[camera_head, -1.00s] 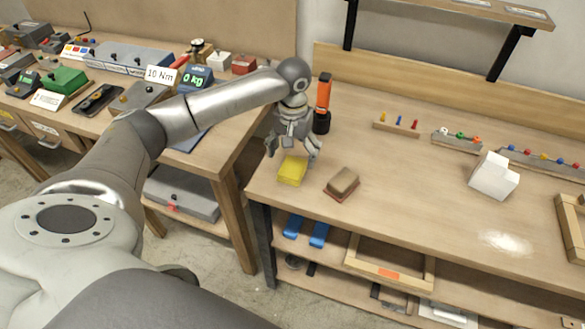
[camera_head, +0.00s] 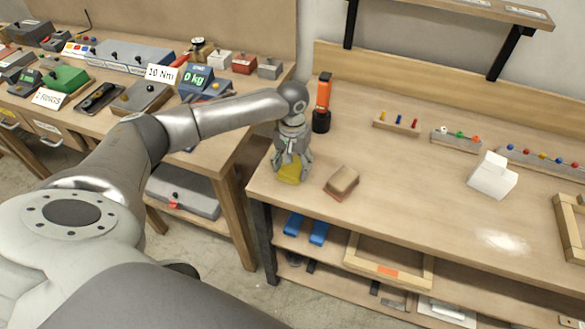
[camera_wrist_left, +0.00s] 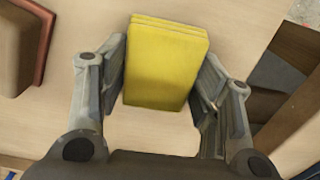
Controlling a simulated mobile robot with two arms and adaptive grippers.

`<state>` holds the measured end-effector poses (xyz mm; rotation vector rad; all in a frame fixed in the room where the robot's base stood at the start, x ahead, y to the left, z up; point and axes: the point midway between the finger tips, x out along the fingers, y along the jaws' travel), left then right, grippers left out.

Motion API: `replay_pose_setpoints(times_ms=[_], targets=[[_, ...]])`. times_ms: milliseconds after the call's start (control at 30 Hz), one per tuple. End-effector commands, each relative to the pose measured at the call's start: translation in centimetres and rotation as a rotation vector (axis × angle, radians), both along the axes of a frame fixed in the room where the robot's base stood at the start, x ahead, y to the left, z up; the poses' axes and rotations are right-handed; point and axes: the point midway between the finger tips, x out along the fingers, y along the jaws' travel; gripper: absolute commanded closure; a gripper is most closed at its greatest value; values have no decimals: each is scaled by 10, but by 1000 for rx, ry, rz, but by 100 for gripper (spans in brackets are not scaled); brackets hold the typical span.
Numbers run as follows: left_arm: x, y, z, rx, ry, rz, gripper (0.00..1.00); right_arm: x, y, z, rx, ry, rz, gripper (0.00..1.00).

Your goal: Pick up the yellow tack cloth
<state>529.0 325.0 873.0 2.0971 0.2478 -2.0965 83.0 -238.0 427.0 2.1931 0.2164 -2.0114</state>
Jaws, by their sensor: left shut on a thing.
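The yellow tack cloth (camera_head: 289,174) is a folded yellow block near the left end of the workbench. In the left wrist view the cloth (camera_wrist_left: 165,62) lies between the two fingers, with a finger against each side. My left gripper (camera_head: 291,170) reaches down from above and is shut on the cloth, which is at the bench top. The fingers hide part of the cloth in the head view. My right gripper is not in view.
A brown sanding block (camera_head: 342,182) lies just right of the cloth. An orange and black tool (camera_head: 322,104) stands behind the gripper. A white block (camera_head: 493,176) is farther right. The middle of the workbench (camera_head: 420,190) is clear.

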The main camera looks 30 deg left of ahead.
Motion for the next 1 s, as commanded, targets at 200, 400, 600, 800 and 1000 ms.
replay_pose_setpoints(times_ms=[200, 400, 600, 800, 1000], targets=[[0, 0, 0, 0, 0, 0, 62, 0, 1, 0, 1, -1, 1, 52], [1, 0, 5, -1, -2, 1, 62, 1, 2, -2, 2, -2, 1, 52], [2, 0, 27, -1, -4, 1, 62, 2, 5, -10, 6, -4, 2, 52], [-1, -34, 69, -5, -6, -6, 62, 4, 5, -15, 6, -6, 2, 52], [-7, -82, 102, -4, -3, -8, 62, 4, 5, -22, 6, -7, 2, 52]])
